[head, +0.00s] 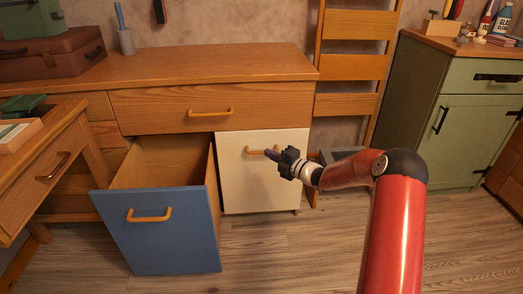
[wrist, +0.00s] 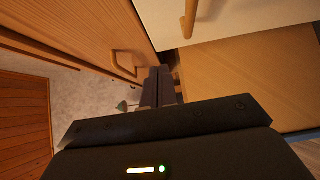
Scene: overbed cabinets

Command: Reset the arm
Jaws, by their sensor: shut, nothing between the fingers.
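My gripper (head: 269,154) is at the end of my red arm, in front of the cream door (head: 245,185) in the head view. Its fingers point left and lie close to the orange handle of that door; I cannot tell whether they touch it. In the wrist view my gripper (wrist: 158,72) is shut with nothing between the fingers. The cream door with its handle (wrist: 188,18) shows at the top there. A blue-fronted drawer (head: 160,235) stands pulled open to the left of my gripper.
A closed wooden drawer (head: 190,105) is above the cream door. A wooden ladder-like rack (head: 352,67) and a green cabinet (head: 475,140) stand to the right. A small desk (head: 50,165) is at the left. The wood floor (head: 290,255) at the front middle is clear.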

